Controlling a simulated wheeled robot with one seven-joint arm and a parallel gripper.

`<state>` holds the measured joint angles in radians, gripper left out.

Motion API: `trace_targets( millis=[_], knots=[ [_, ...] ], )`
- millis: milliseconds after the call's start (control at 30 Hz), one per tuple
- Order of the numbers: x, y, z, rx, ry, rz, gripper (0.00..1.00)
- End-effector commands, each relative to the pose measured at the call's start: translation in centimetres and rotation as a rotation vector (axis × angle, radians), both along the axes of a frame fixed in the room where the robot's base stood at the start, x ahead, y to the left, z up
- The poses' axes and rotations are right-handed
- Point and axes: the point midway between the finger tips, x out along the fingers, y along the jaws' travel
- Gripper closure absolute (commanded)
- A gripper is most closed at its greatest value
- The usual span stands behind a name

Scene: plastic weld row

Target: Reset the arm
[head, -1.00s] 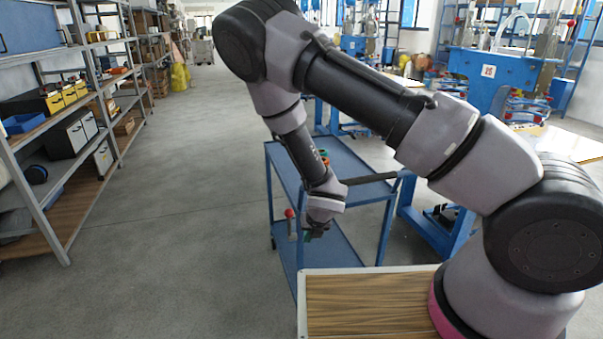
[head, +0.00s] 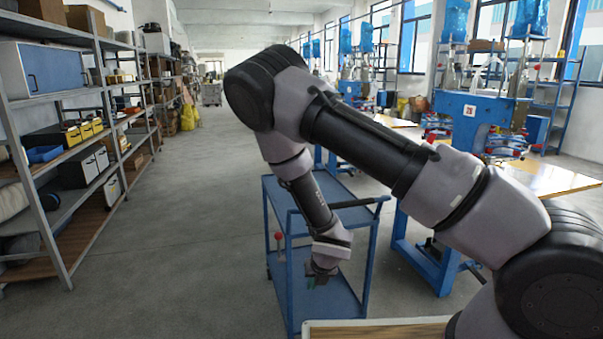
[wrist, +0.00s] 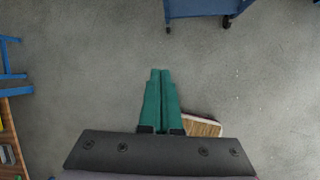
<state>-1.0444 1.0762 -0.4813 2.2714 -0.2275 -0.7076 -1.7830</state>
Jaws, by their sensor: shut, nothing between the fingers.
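My arm crosses the head view from the lower right, bends at its elbow near the top middle, and reaches down. My gripper (head: 318,280) is at its end, in front of the blue cart in that view. In the wrist view my gripper (wrist: 161,73) points at the bare grey floor. Its two green fingers lie against each other with nothing between them.
A blue two-level cart (head: 345,195) stands just behind my gripper. Metal shelving (head: 75,215) with bins and boxes lines the left side. A blue machine (head: 470,118) and a wooden tabletop (head: 545,172) are at the right. The aisle floor (head: 190,230) is clear.

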Motion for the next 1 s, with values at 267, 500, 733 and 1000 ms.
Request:
trace_targets(
  millis=[267,500,733,1000],
  knots=[
    [1.4,-0.4,2.6,0.06,0.004,-0.159,1.0],
    [3.1,-1.1,6.2,0.145,0.016,-0.377,1.0],
    [5.1,-3.0,12.1,0.286,0.042,-0.715,1.0],
    [6.4,-8.3,23.8,0.589,0.119,-1.351,1.0]
  ],
)
